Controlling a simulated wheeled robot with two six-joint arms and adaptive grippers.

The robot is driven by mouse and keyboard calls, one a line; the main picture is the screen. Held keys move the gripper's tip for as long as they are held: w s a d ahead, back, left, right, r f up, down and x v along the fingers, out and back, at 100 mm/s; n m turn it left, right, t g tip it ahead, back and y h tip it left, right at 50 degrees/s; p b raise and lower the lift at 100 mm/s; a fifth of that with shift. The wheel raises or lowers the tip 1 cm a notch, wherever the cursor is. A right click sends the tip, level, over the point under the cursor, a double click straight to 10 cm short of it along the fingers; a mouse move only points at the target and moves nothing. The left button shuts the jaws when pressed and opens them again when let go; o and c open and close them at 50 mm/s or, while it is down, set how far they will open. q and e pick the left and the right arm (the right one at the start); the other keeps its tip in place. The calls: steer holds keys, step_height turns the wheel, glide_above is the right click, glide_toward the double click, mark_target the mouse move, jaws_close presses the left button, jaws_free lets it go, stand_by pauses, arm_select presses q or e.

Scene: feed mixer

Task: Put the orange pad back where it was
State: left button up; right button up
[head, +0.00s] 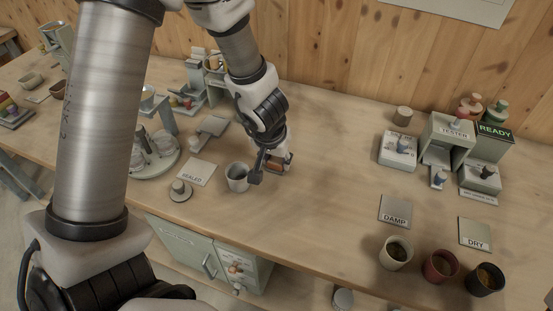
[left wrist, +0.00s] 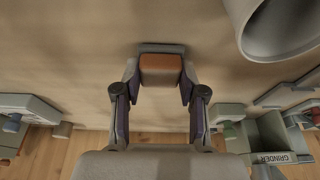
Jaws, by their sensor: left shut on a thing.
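The orange pad (left wrist: 161,63) is a small orange-brown block with a grey part along its far edge. In the left wrist view it sits between the two fingertips of my left gripper (left wrist: 160,78), which is shut on it. In the head view my left gripper (head: 273,168) is low over the middle of the table, just right of a grey cup (head: 236,178). The pad (head: 275,166) is mostly hidden there by the fingers. I cannot tell whether it touches the table. My right gripper is not in view.
The grey cup (left wrist: 282,25) is close at the upper right in the left wrist view. A SEALED plate (head: 197,172) lies left of it. DAMP (head: 395,211) and DRY (head: 474,234) plates, several filled cups and a TESTER unit (head: 450,132) stand right. The table between is clear.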

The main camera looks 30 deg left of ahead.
arm_select(q)
steer(key=shift+f, duration=0.25)
steer(key=o, duration=1)
steer(key=shift+w, duration=0.1)
steer(key=p+v, duration=0.9)
steer(key=v, duration=0.3)
steer(key=shift+r, duration=0.2)
